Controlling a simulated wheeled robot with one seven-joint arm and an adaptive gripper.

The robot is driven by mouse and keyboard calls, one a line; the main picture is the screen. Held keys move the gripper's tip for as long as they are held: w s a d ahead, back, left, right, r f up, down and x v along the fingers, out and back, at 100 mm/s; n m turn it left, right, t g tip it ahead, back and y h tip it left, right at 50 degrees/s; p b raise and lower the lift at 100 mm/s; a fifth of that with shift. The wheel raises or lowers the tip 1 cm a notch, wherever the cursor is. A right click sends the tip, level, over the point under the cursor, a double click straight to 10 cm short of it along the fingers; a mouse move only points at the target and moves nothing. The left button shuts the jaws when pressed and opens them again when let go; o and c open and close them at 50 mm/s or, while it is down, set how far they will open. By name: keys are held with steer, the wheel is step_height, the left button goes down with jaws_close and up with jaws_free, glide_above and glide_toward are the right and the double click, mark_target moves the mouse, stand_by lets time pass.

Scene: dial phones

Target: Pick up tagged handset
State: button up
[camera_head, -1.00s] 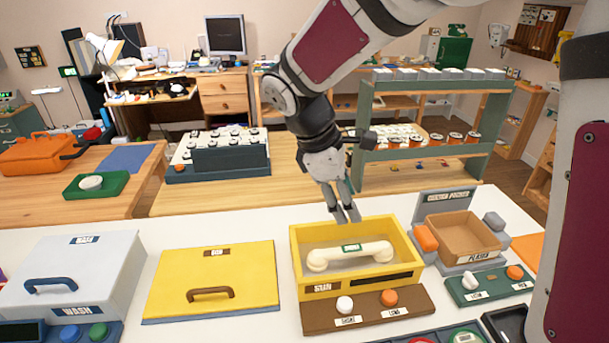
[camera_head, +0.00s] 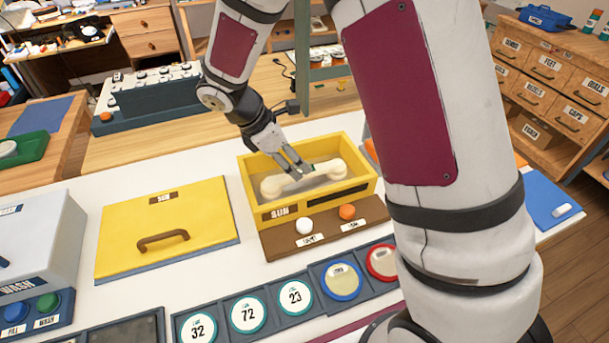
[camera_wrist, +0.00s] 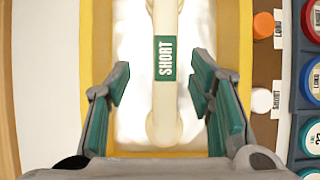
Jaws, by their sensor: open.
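The cream handset (camera_head: 304,178) lies in the open yellow box labelled SUN (camera_head: 272,212). In the wrist view the handset (camera_wrist: 166,100) runs up the picture, and its green tag (camera_wrist: 166,58) reads SHORT. My gripper (camera_head: 303,173) is over the box at the handset's middle and hides the tag in the head view. In the wrist view my gripper (camera_wrist: 160,85) is open, with one green-padded finger on each side of the handset and a gap on both sides. I cannot tell the exact height of the fingertips above it.
A brown panel (camera_head: 275,243) with white (camera_head: 304,226) and orange (camera_head: 347,212) buttons sits in front of the box. A yellow lid with a brown handle (camera_head: 163,239) lies to the left. Round numbered dials (camera_head: 248,314) line the front. My arm covers the right side.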

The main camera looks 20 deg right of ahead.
mark_target(305, 176)
steer(key=x, duration=0.4)
steer(key=shift+s, duration=0.35)
steer(key=shift+d+f, duration=0.35)
steer(key=shift+f, duration=0.2)
steer(key=shift+f, duration=0.2)
jaws_close()
